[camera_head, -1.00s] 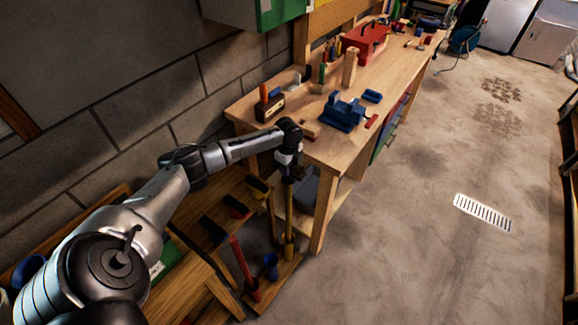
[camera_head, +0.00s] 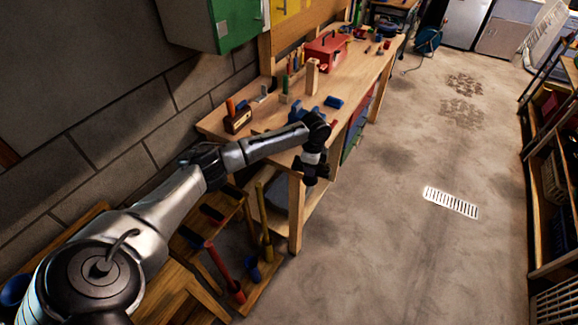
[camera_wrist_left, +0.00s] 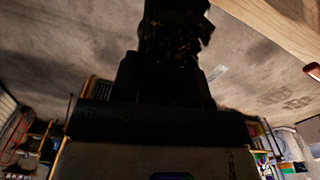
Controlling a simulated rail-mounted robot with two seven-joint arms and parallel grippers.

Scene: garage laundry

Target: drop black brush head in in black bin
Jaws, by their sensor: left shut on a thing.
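My left gripper (camera_head: 311,178) hangs in front of the workbench's near corner in the head view. In the left wrist view the gripper (camera_wrist_left: 165,78) is shut on a black brush head (camera_wrist_left: 173,28), a dark, rough-edged block at the top middle. In the head view the brush head cannot be told apart from the dark gripper. I cannot pick out a black bin for certain in either view. My right gripper is not in view.
The wooden workbench (camera_head: 225,125) holds a red toolbox (camera_head: 327,52), a blue vise and blocks. A low wooden rack with a red handle (camera_head: 222,268) and a yellow handle (camera_head: 263,222) stands below. Open floor (camera_head: 390,245) lies to the right, with shelving (camera_head: 548,175) beyond.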

